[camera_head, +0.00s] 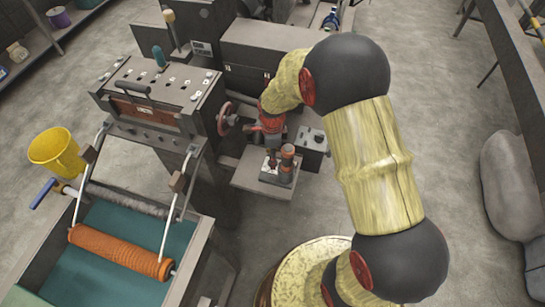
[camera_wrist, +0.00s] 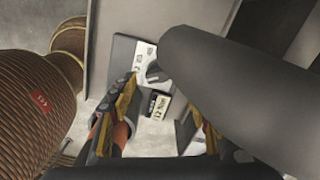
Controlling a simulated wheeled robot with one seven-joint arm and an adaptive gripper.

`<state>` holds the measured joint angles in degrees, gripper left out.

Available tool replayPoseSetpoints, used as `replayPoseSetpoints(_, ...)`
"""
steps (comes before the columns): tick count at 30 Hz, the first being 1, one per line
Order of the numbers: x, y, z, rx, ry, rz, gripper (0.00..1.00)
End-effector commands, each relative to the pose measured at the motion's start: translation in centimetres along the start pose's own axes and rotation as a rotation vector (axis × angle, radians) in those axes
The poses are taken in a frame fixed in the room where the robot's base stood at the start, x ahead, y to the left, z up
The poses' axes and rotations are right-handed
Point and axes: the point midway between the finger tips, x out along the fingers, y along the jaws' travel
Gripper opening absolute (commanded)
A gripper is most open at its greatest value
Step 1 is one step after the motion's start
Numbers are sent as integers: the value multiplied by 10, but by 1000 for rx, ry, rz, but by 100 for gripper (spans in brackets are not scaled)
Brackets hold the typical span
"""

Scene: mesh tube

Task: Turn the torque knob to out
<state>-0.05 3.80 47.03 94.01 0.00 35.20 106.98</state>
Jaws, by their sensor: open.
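In the wrist view, a grey plate carries a white dial face with a small dark knob (camera_wrist: 153,72), which I take for the torque knob. A label reading about "12 Nm" (camera_wrist: 158,105) sits just below it. My gripper (camera_wrist: 168,106) is open, with one yellowish finger on either side of the label and nothing visible between them. A large dark cylinder hides part of the plate's right side. In the head view my gripper (camera_head: 270,130) is above a small plate with a device (camera_head: 279,168); the knob cannot be made out there.
A red handwheel (camera_head: 226,118) is left of my gripper. A grey box (camera_head: 312,138) stands close on its right. A machine with an orange roller (camera_head: 122,251) and a yellow bucket (camera_head: 57,152) are further left.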

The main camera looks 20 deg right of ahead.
Motion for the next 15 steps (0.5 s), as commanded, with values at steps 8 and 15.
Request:
replayPoseSetpoints(8,-56,-1,0,0,-2,-5,48)
replayPoseSetpoints(15,-94,-1,0,0,-1,-3,48)
